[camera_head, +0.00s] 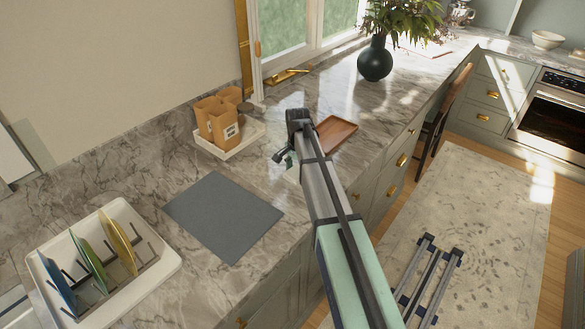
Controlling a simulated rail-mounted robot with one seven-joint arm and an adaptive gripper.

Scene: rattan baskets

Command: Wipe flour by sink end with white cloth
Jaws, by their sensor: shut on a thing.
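My gripper (284,158) is low over the marble counter (262,175), between the grey mat and the wooden tray. It is shut on a white cloth (291,174), of which only a small pale part shows beside the arm. My own arm hides the rest of the cloth and the counter just behind it. I cannot make out flour against the pale, veined marble. No sink can be clearly told in this view.
A grey mat (222,215) lies left of my gripper. A white rack (152,262) with several plates stands at lower left. A white tray (228,147) with cartons is behind the mat. A wooden tray (336,131) and a dark vase (375,62) are farther right.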

